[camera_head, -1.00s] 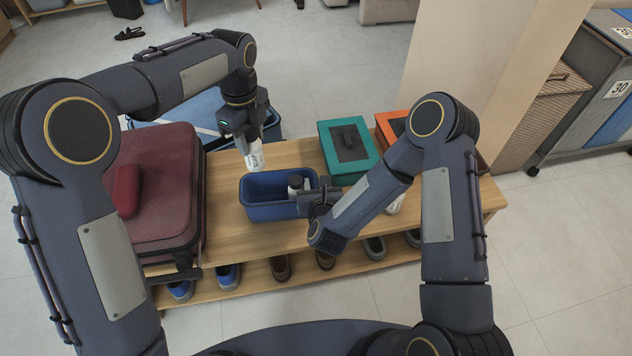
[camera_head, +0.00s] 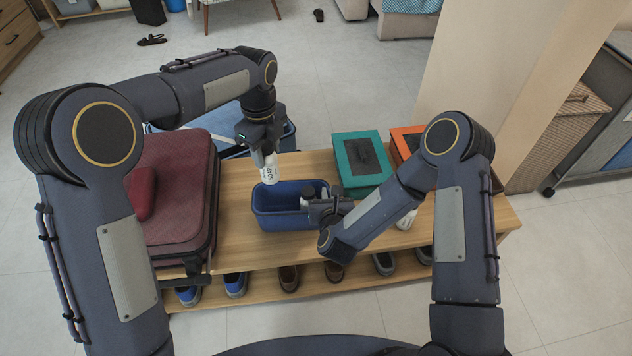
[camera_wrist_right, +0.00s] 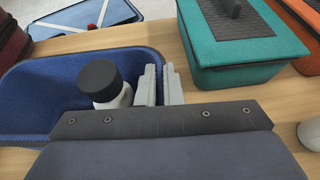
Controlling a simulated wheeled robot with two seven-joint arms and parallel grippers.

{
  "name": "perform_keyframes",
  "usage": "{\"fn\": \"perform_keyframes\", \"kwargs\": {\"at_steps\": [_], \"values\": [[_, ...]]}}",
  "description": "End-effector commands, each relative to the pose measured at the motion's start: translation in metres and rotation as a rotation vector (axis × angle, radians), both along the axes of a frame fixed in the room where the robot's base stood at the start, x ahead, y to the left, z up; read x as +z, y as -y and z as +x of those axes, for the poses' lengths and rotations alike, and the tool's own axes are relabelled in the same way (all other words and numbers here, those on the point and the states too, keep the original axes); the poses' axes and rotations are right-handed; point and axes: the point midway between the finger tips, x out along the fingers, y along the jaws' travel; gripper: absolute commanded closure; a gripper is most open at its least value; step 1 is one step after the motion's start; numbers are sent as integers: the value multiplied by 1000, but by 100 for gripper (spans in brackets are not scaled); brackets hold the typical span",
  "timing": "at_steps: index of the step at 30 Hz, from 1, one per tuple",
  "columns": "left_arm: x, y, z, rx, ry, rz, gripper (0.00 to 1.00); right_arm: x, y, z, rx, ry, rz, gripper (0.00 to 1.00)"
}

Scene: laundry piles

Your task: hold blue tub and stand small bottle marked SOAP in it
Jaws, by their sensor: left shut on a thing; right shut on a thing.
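The blue tub (camera_head: 283,221) stands on the wooden bench; it also shows in the right wrist view (camera_wrist_right: 25,95). My right gripper (camera_head: 326,205) is shut on the tub's right wall, with its pale fingers (camera_wrist_right: 160,87) straddling the rim. My left gripper (camera_head: 264,153) is shut on a white bottle marked SOAP (camera_head: 269,174). It holds the bottle roughly upright, above the tub's back left part. A white bottle with a dark cap (camera_wrist_right: 104,84) stands inside the tub at its right end. The fingers' grip on the SOAP bottle's top is partly hidden.
A teal box (camera_head: 361,178) and an orange box (camera_head: 406,138) stand behind right. Another white bottle (camera_head: 406,220) stands on the bench, partly behind my right arm. A dark red suitcase (camera_head: 185,205) lies to the left. Shoes (camera_head: 289,278) line the lower shelf. The tub's left part is empty.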

Motion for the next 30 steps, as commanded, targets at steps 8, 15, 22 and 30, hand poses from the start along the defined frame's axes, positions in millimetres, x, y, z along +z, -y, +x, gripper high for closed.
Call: {"fn": "perform_keyframes", "kwargs": {"at_steps": [8, 15, 22, 30], "values": [[-30, 0, -1, 0, -1, 0, 85, 0, 1, 0, -1, 0, -3, 100], [-43, 0, -1, -1, -3, 1, 85, 0, 1, 0, -1, 0, -3, 100], [-59, 0, -1, 0, -2, 0, 85, 0, 1, 0, -2, 0, -3, 100], [-78, 0, 0, 0, -2, 0, 85, 0, 1, 0, -2, 0, -3, 100]]}}
